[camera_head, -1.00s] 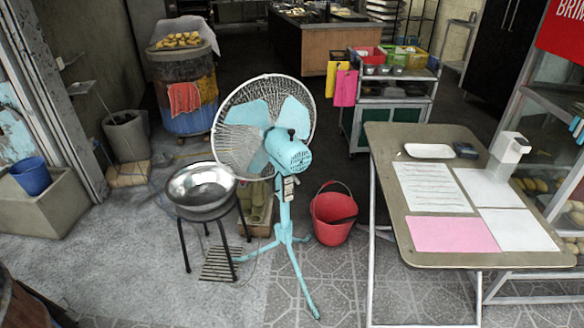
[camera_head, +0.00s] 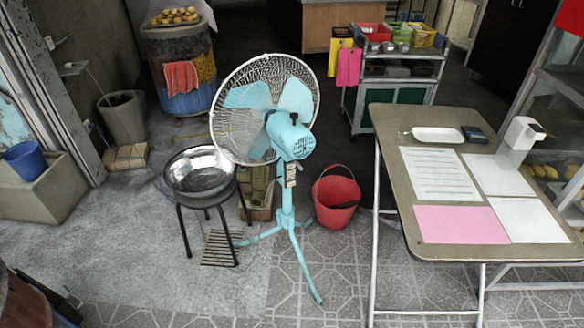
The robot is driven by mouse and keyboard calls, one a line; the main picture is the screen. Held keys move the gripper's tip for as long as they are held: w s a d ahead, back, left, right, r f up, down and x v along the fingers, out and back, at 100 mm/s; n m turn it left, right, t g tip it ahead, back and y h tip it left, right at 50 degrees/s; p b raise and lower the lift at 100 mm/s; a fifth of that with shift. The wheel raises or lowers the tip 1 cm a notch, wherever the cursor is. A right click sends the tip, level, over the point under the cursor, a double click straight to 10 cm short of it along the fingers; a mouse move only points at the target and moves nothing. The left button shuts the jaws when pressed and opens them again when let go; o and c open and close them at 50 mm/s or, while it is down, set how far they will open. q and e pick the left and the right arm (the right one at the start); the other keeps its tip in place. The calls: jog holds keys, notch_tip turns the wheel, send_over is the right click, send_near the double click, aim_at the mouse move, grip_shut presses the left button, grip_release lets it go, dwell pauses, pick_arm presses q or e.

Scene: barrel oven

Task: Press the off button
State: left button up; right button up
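A turquoise standing fan (camera_head: 290,138) with a round wire cage stands on the floor in the middle, its motor housing turned towards me. A small control box (camera_head: 290,175) with pale marks sits on its pole below the motor; single buttons are too small to tell apart. A white device with a dark top (camera_head: 520,135) stands at the right end of the folding table; I cannot tell whether it has a button. Neither of my grippers is in view.
The table (camera_head: 395,125) holds papers and a white tray (camera_head: 438,135). A steel bowl (camera_head: 200,177) on a stool stands left of the fan, a red bucket (camera_head: 335,198) right of it. The tiled floor in front of the fan is clear.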

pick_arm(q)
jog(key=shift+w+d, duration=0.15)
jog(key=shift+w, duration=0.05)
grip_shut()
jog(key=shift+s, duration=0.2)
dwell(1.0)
